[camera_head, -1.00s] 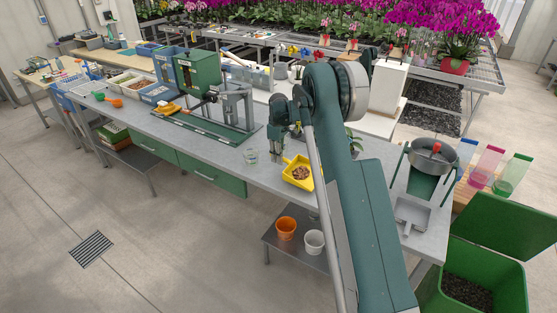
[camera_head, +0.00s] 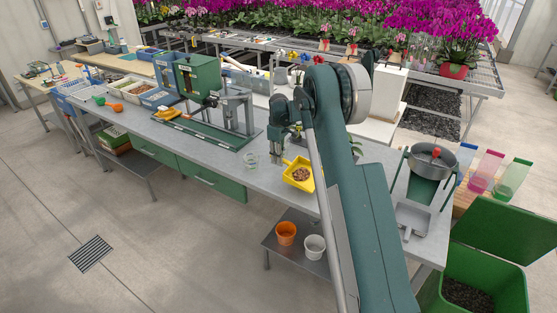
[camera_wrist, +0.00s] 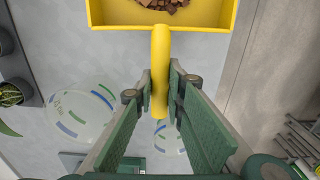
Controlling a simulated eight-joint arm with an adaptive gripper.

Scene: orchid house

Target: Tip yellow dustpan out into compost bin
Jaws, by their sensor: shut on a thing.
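The yellow dustpan (camera_head: 313,186) is at the middle of the grey bench, with brown chunks (camera_head: 300,174) in its pan. In the wrist view its pan (camera_wrist: 215,20) is at the top, and its handle (camera_wrist: 160,50) points back towards me. My gripper (camera_wrist: 161,92) is shut on this handle, one finger on each side. I cannot tell whether the pan touches the bench. The green compost bin (camera_head: 502,292) stands on the floor at lower right, its lid open and dark material inside.
A clear marked cup (camera_head: 250,160) stands left of the dustpan; it shows in the wrist view (camera_wrist: 80,125). A grey dustpan (camera_head: 412,218) and a sieve on a stand (camera_head: 432,160) are on the right bench end. Orange (camera_head: 286,233) and white (camera_head: 314,246) pots are on the lower shelf.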

